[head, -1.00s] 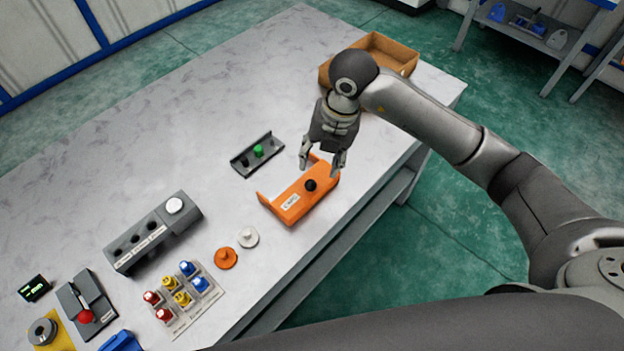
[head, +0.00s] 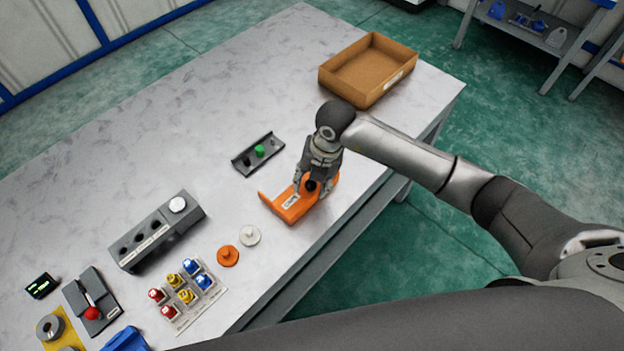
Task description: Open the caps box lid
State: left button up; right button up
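The orange caps box (head: 288,205) sits near the table's right edge, with a white label on its front face. Its black knob (head: 311,185) is partly hidden by my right gripper. My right gripper (head: 312,190) is down at the box, with its fingers on either side of the knob. I cannot tell whether the fingers touch the knob or have closed on it. My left gripper is not in view.
A grey tray with a green part (head: 258,151) lies left of the box. An open cardboard box (head: 330,82) stands at the back right. An orange disc (head: 228,256), a white disc (head: 250,236) and a grey block (head: 150,240) lie nearer. The table's left middle is clear.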

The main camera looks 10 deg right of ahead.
grip_shut()
jog(key=w+a+b, duration=0.2)
jog(key=w, duration=0.1)
jog(key=w+a+b, duration=0.1)
jog(key=shift+w+f+b, duration=0.15)
jog(key=shift+w+b, duration=0.05)
jog(key=shift+b, duration=0.15)
jog(key=shift+w+a, duration=0.15)
jog(key=shift+w, duration=0.2)
jog(key=shift+r, duration=0.2)
jog(key=shift+o, duration=1)
grip_release()
